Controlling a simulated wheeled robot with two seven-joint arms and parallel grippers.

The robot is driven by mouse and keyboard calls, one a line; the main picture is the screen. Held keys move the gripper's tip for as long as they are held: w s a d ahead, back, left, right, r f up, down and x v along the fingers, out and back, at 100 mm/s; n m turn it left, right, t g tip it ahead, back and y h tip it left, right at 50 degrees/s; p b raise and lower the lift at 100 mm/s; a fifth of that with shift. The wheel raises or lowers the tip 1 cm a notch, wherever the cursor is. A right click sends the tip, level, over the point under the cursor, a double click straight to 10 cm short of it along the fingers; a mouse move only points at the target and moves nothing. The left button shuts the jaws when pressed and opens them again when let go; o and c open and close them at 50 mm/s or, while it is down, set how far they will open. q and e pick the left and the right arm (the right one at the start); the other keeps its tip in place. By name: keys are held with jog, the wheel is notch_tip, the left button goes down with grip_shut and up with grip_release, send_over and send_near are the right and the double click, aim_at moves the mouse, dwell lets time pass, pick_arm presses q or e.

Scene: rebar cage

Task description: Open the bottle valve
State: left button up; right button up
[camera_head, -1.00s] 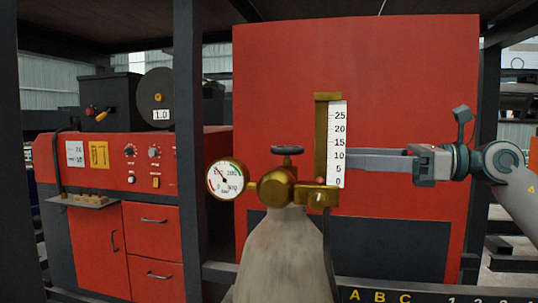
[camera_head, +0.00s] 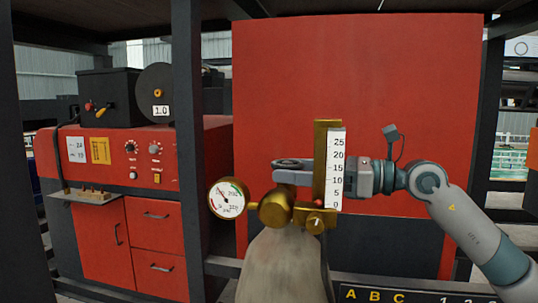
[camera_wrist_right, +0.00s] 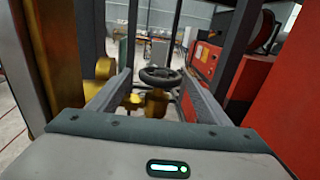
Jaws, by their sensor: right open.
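The gas bottle (camera_head: 282,265) stands upright in front, with a brass valve body (camera_head: 276,209) on top. The valve's dark handwheel (camera_head: 288,163) sits above the body. My right gripper (camera_head: 286,175) reaches in from the right, behind the flow scale, with its fingers at the handwheel. In the right wrist view the two fingers (camera_wrist_right: 155,75) are apart, with the handwheel (camera_wrist_right: 160,77) between their tips and a gap on each side. A round pressure gauge (camera_head: 229,199) is left of the valve. My left gripper is not in view.
The brass flowmeter post with its white scale (camera_head: 337,168) stands upright close beside my right gripper. A red panel (camera_head: 400,75) is behind. A red machine cabinet (camera_head: 100,232) stands at the left, beyond a dark post (camera_head: 187,120). A lettered strip (camera_head: 400,295) runs along the bottom.

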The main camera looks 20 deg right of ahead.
aim_at(277, 162)
jog(key=p+x, duration=0.2)
jog(key=x, duration=0.2)
jog(key=shift+a+r, duration=0.1)
jog(key=shift+r, duration=0.1)
jog(key=shift+w+a+f, duration=0.2)
jog(key=shift+w+a, duration=0.4)
jog(key=c, duration=1)
